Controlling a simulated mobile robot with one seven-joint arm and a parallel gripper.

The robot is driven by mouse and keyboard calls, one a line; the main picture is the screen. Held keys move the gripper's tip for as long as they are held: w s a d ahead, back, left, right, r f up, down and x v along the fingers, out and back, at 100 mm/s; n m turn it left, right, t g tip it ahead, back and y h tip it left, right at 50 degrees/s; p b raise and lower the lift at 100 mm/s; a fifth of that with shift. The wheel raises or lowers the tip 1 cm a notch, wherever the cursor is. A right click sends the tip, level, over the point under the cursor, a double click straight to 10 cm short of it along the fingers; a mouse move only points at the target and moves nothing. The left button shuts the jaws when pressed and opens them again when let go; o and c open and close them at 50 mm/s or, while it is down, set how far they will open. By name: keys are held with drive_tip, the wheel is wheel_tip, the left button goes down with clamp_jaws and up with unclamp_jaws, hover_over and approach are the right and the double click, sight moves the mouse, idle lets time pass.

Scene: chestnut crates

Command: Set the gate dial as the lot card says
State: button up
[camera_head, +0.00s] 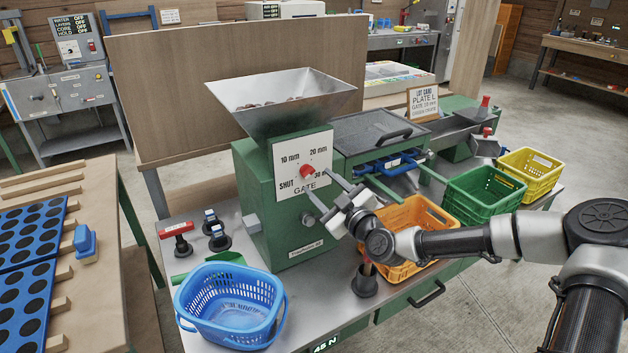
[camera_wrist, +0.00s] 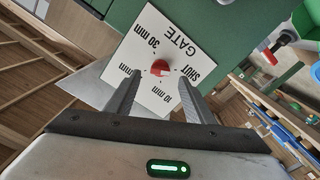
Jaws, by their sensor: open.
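The gate dial is a red knob (camera_head: 307,171) on a white plate (camera_head: 289,160) on the front of the green machine. The plate reads SHUT, 10 mm, 20 mm, 30 mm and GATE. I cannot tell surely where the knob points. My gripper (camera_head: 322,186) is open and empty in front of the plate. In the wrist view the knob (camera_wrist: 160,68) lies between the fingertips in the picture, with the fingers short of it or beside it. The lot card (camera_head: 423,103) stands behind the machine at the right.
A steel hopper (camera_head: 290,95) tops the machine. A blue basket (camera_head: 230,303) stands front left, with orange (camera_head: 417,215), green (camera_head: 490,190) and yellow (camera_head: 533,165) crates to the right. A dark cup (camera_head: 364,285) stands below my gripper. Black-based tools (camera_head: 220,240) stand left.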

sight(310, 175)
drive_tip(key=shift+x, duration=2.15)
drive_tip(key=shift+c, duration=0.3)
drive_tip(key=c, duration=1)
